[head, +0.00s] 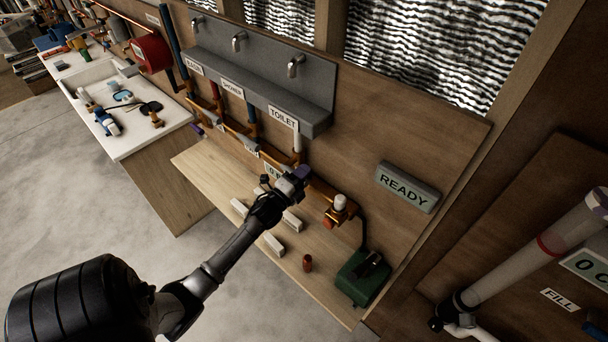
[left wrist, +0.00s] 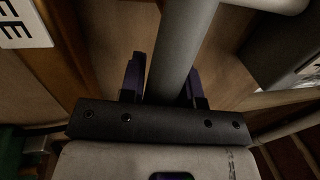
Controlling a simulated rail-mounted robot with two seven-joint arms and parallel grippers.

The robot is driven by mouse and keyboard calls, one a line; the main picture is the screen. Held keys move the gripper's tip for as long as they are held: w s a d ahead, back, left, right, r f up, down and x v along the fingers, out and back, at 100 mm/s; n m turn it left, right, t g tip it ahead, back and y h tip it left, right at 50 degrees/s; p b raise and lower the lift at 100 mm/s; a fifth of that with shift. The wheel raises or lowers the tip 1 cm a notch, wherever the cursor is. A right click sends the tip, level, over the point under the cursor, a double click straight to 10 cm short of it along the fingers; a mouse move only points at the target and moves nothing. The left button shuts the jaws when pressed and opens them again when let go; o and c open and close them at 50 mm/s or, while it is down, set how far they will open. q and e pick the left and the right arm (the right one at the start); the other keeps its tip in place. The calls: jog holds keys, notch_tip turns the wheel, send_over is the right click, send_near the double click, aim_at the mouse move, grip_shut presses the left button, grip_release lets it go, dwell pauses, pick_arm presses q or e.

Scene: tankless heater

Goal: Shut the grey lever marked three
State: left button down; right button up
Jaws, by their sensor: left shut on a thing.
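My left gripper (head: 297,174) is at the copper pipework below the TOILET sign. In the left wrist view, its dark purple fingers (left wrist: 163,80) are shut on a grey bar (left wrist: 180,50), which appears to be the grey lever. The bar runs up between them. No mark "three" can be read on it, and in the head view the gripper hides this spot. My right gripper is not in view.
A grey trough with taps (head: 262,85) is above the pipes. A READY sign (head: 405,187) is on the wooden board to the right. White blocks (head: 273,244), a small red-brown cylinder (head: 307,263) and a green device (head: 358,280) are on the wooden bench (head: 325,300).

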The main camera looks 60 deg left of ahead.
pick_arm(q)
jog(key=shift+f, duration=0.1)
jog(key=c, duration=0.8)
grip_release()
jog(key=shift+s, duration=0.1)
jog(key=shift+b+v, duration=1.1)
jog(key=shift+v, duration=5.7)
